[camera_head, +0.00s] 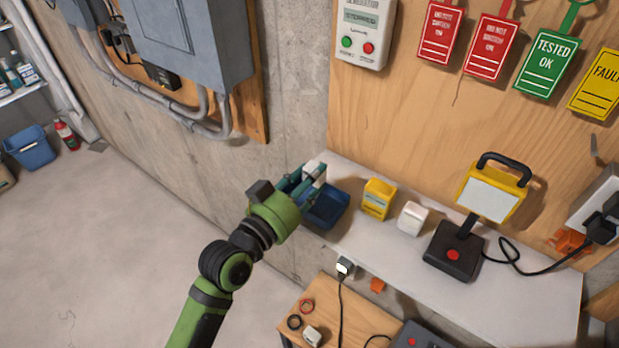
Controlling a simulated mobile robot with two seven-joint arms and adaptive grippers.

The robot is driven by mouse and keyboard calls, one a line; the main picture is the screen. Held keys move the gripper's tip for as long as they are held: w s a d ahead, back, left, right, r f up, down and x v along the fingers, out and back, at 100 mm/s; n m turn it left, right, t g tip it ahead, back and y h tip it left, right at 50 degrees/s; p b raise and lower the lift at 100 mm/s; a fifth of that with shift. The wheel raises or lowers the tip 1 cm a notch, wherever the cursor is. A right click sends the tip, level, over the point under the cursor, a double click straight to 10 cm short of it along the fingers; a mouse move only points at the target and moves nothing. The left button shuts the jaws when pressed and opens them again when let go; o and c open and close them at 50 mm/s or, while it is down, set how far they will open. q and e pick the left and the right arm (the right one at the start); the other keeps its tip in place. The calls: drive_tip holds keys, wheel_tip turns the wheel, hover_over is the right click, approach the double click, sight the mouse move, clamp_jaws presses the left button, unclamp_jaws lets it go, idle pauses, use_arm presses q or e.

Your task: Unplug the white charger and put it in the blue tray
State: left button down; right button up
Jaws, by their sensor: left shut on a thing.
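My left gripper (305,183) reaches in from the left and is shut on a small white block, which looks like the white charger (313,169). Its fingers partly cover it. The gripper and charger are at the left end of the white shelf, over or beside the blue tray (332,211). The gripper hides part of the tray, and I cannot tell whether the charger touches it. My right gripper is not in view.
On the shelf (375,258) stand a yellow box (378,198), a white box (412,217) and a yellow work lamp (490,192) on a black base. A black plug (345,267) with a cable hangs below the front edge. A wooden surface (325,300) lies lower.

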use_arm(q)
drive_tip(key=shift+f+b, duration=0.35)
drive_tip(key=shift+f, duration=0.2)
drive_tip(key=c, duration=0.7)
unclamp_jaws()
drive_tip(key=shift+o, duration=0.2)
drive_tip(key=v, duration=1.2)
